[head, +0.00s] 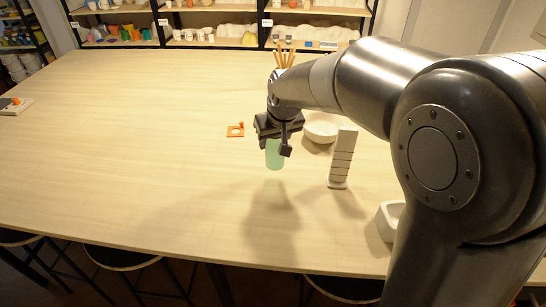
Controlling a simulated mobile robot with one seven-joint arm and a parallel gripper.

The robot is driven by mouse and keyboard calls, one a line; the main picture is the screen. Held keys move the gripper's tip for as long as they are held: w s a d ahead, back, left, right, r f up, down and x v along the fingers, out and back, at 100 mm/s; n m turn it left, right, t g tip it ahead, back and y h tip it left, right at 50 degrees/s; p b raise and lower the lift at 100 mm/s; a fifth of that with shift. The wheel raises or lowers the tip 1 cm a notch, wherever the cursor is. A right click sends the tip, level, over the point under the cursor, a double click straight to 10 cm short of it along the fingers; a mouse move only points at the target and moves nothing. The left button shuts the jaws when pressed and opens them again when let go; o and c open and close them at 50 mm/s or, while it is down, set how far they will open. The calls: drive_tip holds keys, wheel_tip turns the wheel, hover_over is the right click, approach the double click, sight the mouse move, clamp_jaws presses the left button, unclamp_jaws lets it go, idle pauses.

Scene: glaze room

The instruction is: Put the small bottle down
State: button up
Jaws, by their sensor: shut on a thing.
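The small bottle (274,158) is pale green and shows in the head view below my gripper, near the middle of the table. My gripper (275,143) is shut on the bottle's upper part, which the fingers hide. The bottle looks upright. A soft shadow lies on the wooden table (120,150) in front of it; the bottle seems to be held above the surface, though the exact gap is hard to tell.
An orange plate with a hole (235,130) lies left of the bottle. A white bowl (321,130), a banded white tower (342,158) and a white block-like dish (389,220) stand to the right. Brushes (285,57) stand behind. The table's left and front are largely clear.

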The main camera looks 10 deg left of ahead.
sight(274, 154)
drive_tip(key=shift+f, duration=2.55)
drive_tip(key=o, duration=1)
drive_tip(key=shift+f, duration=0.1)
drive_tip(key=shift+o, duration=0.2)
drive_tip(key=v, duration=1.2)
drive_tip(key=s+d+m+t+h, duration=0.1)
drive_tip(key=s+d+m, duration=0.4)
drive_tip(key=s+d, duration=1.4)
drive_tip(key=s+h, duration=0.1)
drive_tip(key=s, duration=0.1)
drive_tip(key=shift+s+d+t, duration=0.3)
drive_tip(key=shift+d+t, duration=0.05)
drive_tip(key=shift+t, duration=0.05)
